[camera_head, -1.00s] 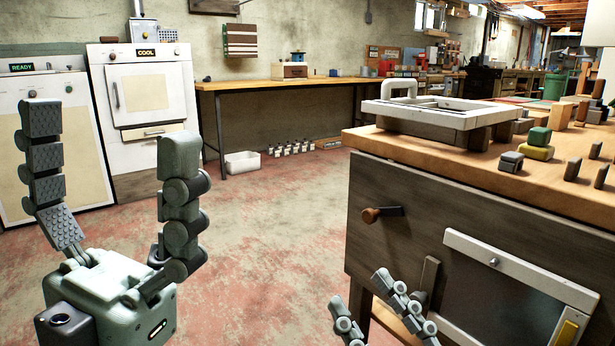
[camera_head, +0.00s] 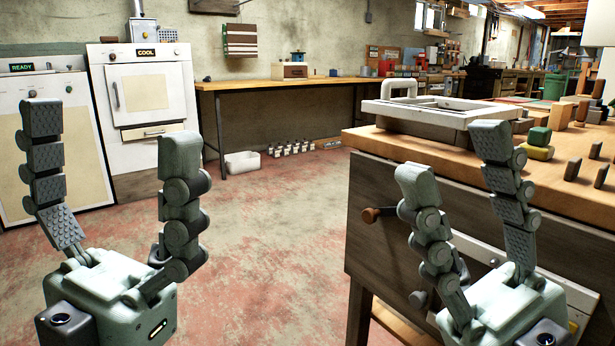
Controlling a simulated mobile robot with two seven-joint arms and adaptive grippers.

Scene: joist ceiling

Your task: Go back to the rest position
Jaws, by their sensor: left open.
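My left gripper (camera_head: 108,150) stands upright at the lower left with its two jointed fingers wide apart. It is open and empty, over the floor in front of the white machines. My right gripper (camera_head: 455,165) stands upright at the lower right, in front of the wooden workbench (camera_head: 378,215). Its fingers are spread apart with nothing between them. It hides part of the bench front and of the pale-framed panel (camera_head: 577,318) there.
On the workbench are a white-framed fixture (camera_head: 425,108), a green and yellow block (camera_head: 538,145) and several dark pegs. White machines (camera_head: 150,90) stand at the left. The red-grey floor (camera_head: 270,240) between is clear.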

